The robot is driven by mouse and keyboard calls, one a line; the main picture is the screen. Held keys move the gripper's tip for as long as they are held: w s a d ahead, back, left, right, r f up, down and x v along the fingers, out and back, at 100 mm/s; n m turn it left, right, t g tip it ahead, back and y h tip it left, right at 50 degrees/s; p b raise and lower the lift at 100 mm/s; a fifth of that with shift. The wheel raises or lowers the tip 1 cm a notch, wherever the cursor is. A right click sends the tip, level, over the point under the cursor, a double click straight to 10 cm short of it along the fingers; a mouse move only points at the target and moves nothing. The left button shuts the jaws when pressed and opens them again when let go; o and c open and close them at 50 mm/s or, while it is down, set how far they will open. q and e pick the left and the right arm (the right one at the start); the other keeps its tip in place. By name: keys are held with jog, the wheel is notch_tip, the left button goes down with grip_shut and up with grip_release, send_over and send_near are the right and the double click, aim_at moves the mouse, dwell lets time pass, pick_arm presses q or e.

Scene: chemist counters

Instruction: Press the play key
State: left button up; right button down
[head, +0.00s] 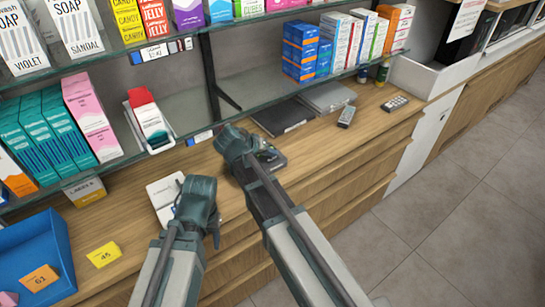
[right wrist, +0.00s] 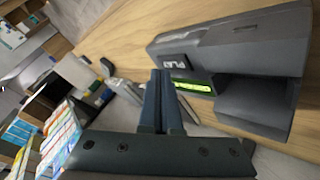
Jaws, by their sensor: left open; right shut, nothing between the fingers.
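A dark grey device (right wrist: 245,65) with a lit green display (right wrist: 193,86) stands on the wooden counter in the right wrist view. A black patch with white lettering (right wrist: 174,62), which looks like the play key, is beside the display. My right gripper (right wrist: 163,78) is shut and empty, its tips close to this patch. I cannot tell whether they touch it. In the head view my right gripper (head: 236,145) hides much of the device (head: 270,157). My left gripper (head: 198,205) is open, over the counter near a white flat item (head: 164,196).
Glass shelves with boxes hang above the wooden counter (head: 325,143). A blue tray (head: 62,250) and a yellow tag (head: 104,254) are at the left.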

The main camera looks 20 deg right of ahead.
aim_at(271, 161)
jog(key=shift+r, duration=0.25)
notch_tip(271, 161, up, 5)
jog(key=p, duration=0.5)
jog(key=shift+f, duration=0.1)
dwell(0.6)
jog(key=s+a+f+n+g+y, duration=0.2)
jog(key=s+a, duration=0.4)
jog(key=s, duration=0.5)
jog(key=s+a+f+n+g+y, duration=0.3)
jog(key=s+a, duration=0.3)
jog(key=s, duration=0.6)
jog(key=shift+a+f+n+y, duration=0.2)
jog(key=shift+f+n+y, duration=0.5)
jog(key=shift+f+y, duration=0.1)
